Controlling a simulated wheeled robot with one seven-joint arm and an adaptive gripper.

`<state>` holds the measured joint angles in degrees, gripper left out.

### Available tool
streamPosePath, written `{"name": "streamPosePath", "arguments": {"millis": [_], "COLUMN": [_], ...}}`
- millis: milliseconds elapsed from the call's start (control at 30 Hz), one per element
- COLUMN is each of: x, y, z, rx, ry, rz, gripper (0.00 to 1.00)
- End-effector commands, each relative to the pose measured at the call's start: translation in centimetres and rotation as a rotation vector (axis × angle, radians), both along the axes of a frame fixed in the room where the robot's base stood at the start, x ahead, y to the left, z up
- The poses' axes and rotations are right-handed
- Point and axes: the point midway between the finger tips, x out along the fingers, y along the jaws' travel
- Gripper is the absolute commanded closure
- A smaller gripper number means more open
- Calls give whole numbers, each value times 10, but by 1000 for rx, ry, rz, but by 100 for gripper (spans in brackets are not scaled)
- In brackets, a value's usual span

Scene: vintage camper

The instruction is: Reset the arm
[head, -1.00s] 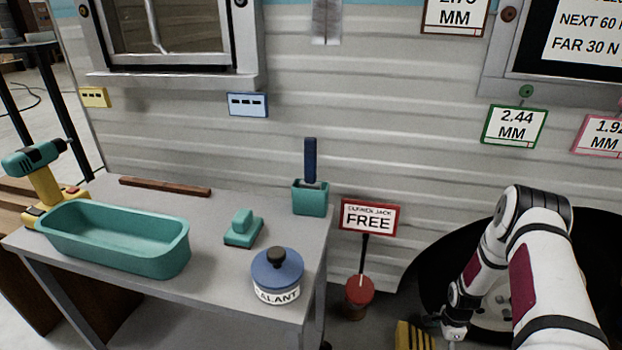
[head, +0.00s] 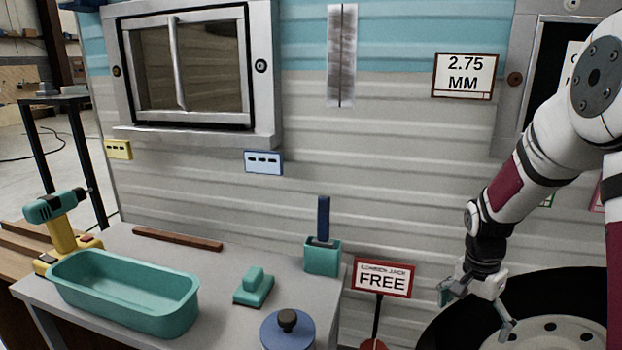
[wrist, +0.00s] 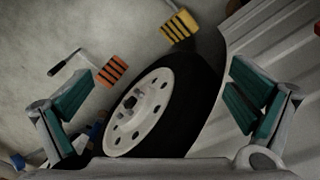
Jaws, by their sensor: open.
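My gripper (head: 476,311) hangs from my raised arm at the right of the head view, pointing down. Its two fingers are spread apart with nothing between them. It is in front of the camper's wheel, whose black tire (head: 448,330) and pale rim show behind and below it. In the wrist view my gripper (wrist: 157,92) shows its teal finger pads wide apart on either side. The wheel's pale rim (wrist: 136,108) lies in the space beyond them, and I see no contact.
A grey table at left holds a teal tray (head: 110,300), a teal block (head: 254,286), a blue-lidded pot (head: 288,330), a teal holder (head: 322,258) and a drill (head: 56,218). A "FREE" sign (head: 382,279) stands between table and wheel. Striped chocks (wrist: 180,25) lie on the floor.

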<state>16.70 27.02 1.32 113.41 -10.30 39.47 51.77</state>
Motion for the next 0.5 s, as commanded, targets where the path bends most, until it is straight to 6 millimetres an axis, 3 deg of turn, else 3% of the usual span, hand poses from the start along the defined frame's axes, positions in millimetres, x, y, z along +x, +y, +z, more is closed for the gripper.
{"name": "streamPosePath", "arguments": {"millis": [33, 200, 500], "x": [-9, -48, -138], "y": [9, 38, 85], "z": [22, 80, 153], "rx": [-1, 1, 19], "ry": [-4, 6, 19], "rz": [39, 183, 440], "gripper": [0, 0, 0]}}
